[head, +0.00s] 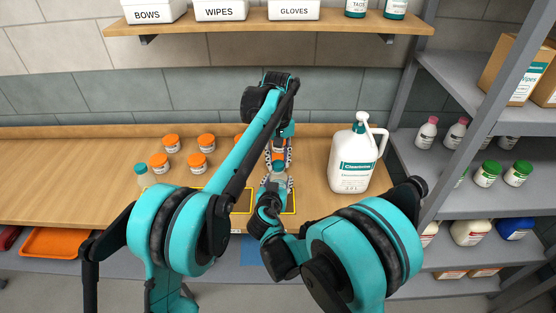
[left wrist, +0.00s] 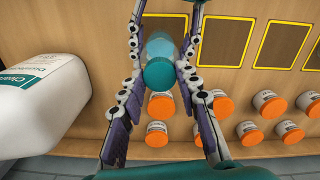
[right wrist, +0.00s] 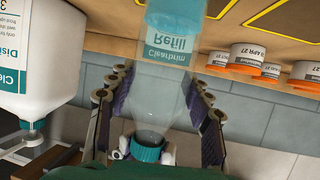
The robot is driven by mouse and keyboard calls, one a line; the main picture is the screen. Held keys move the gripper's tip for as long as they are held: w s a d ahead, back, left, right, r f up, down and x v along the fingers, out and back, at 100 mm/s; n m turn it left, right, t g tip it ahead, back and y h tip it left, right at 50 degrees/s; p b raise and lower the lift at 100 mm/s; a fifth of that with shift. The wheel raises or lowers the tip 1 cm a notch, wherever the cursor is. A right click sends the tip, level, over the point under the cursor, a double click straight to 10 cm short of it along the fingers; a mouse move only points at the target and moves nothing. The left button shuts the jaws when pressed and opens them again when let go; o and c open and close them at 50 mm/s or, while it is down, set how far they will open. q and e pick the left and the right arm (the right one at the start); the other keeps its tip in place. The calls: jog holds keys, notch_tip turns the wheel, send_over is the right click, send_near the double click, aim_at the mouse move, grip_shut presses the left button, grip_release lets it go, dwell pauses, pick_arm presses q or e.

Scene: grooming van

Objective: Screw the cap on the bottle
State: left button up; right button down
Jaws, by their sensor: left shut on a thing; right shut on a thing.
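The clear bottle with a teal "Clearbrim Refill" label (right wrist: 166,58) fills the middle of the right wrist view, upside down in that picture. My right gripper (head: 277,183) is shut around its body, one finger on each side. The teal cap (right wrist: 148,149) is at the bottle's neck; it also shows from above in the left wrist view (left wrist: 158,74). My left gripper (left wrist: 160,68) is shut on the cap from above, its tips on opposite sides. In the head view, my left gripper (head: 280,156) is just above the right one. Whether the cap is tight cannot be told.
A large white pump jug (head: 351,165) stands close on the right. Several orange-capped jars (head: 206,142) stand at the back left of the table, and a teal-capped bottle (head: 141,173) stands further left. Metal shelving (head: 455,92) borders the right side.

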pick_arm(q)
jog(key=m, duration=1.4)
jog(key=shift+m, duration=0.4)
jog(key=m, duration=0.4)
jog(key=shift+m, duration=0.3)
jog(key=m, duration=0.9)
jog(key=shift+f+m, duration=0.1)
jog(key=shift+m, duration=0.3)
jog(key=m, duration=0.4)
jog(key=shift+m, duration=0.3)
jog(key=m, duration=0.6)
